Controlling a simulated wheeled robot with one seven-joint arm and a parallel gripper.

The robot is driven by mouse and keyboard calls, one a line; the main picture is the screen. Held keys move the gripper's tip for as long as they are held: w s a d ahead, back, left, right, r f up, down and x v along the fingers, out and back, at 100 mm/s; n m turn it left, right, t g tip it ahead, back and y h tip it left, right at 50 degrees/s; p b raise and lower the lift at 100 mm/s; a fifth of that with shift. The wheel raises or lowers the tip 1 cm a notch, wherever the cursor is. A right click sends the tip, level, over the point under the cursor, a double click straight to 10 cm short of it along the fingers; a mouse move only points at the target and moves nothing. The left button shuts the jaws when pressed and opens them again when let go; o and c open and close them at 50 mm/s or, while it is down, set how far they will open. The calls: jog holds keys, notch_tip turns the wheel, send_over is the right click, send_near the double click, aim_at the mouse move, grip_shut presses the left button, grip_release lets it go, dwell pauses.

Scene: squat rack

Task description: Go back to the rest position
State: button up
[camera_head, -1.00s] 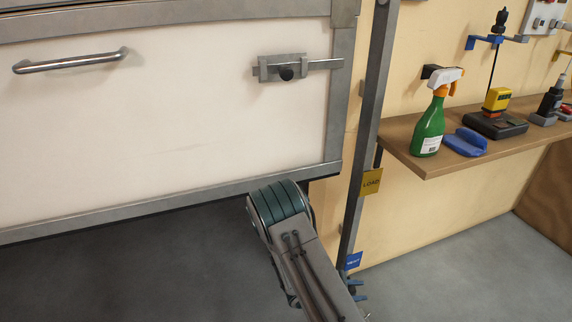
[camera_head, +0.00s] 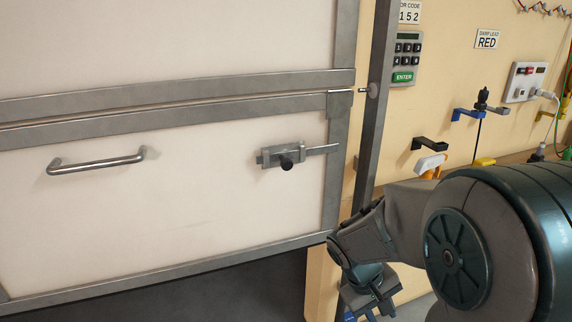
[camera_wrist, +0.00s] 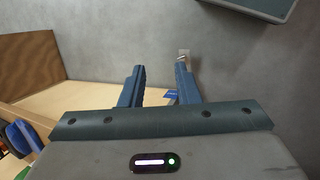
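My gripper (camera_wrist: 161,78) shows in the wrist view with its two blue-grey fingers apart and nothing between them. It points down toward the grey floor (camera_wrist: 110,40). In the head view my folded arm fills the lower right, and my gripper (camera_head: 372,305) hangs below it, partly cut off by the frame's lower edge. It is in front of the metal post and apart from the white door panel (camera_head: 200,210).
The panel has a bar handle (camera_head: 97,162) and a slide bolt (camera_head: 300,155). A metal post (camera_head: 374,110) stands to its right. A keypad (camera_head: 405,60), a socket box (camera_head: 524,82) and hooks are on the yellow wall. My arm hides most of the shelf.

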jog(key=s+a+r+m+t+y+p, duration=0.1)
jog(key=s+a+r+m+y+p, duration=0.1)
jog(key=r, duration=0.6)
jog(key=s+a+r+m+t+y+p, duration=0.1)
jog(key=s+a+r+t+y+p, duration=0.1)
jog(key=r, duration=0.6)
jog(key=shift+s+a+r+m+t+y+p, duration=0.3)
jog(key=shift+s+a+m+y+p, duration=0.15)
jog(key=shift+s+p, duration=1.1)
